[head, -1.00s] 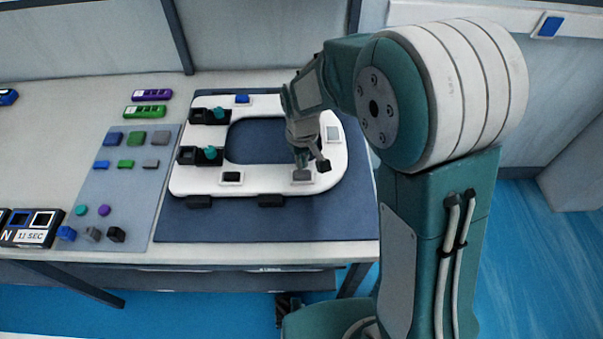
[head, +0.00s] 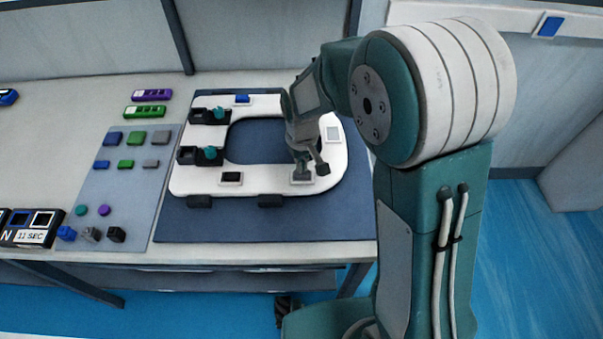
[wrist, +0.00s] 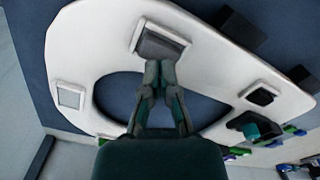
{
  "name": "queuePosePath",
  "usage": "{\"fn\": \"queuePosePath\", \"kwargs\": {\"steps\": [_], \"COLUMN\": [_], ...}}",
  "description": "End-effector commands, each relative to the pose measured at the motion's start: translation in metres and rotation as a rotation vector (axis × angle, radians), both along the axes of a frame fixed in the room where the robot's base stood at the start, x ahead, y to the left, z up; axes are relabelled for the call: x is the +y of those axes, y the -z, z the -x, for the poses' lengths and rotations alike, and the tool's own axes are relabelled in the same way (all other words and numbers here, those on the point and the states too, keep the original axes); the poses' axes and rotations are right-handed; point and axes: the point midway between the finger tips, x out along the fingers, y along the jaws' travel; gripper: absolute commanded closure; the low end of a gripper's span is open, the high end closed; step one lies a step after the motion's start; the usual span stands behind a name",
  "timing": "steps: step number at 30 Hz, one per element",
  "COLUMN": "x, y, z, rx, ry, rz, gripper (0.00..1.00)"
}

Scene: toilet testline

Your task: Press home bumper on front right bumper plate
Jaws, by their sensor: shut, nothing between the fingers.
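The white U-shaped toilet seat (head: 205,180) lies on a dark blue mat. A grey bumper (wrist: 160,44) sits at a white-rimmed bumper plate (wrist: 138,30) on the seat's near right part. In the head view this plate (head: 294,181) is partly covered by my gripper. My gripper (head: 309,171) is shut and empty, pointing down at the bumper. In the wrist view its fingertips (wrist: 160,68) are at the bumper's edge and appear to touch it. I cannot tell whether the bumper is fully seated.
A black bumper (head: 231,178) sits in the near left plate and a blue one (head: 242,98) at the far left. The right plate (head: 333,133) looks empty. Two black hinges with teal pegs (head: 210,153) are on the left. A grey parts mat (head: 128,190) holds several loose pieces.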

Motion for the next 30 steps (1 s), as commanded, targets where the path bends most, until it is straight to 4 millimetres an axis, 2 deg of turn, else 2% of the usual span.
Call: {"fn": "queuePosePath", "kwargs": {"steps": [30], "x": [0.0], "y": [0.013], "z": [0.0], "rx": [0.0], "ry": [0.0], "rz": [0.0], "gripper": [1.0]}}
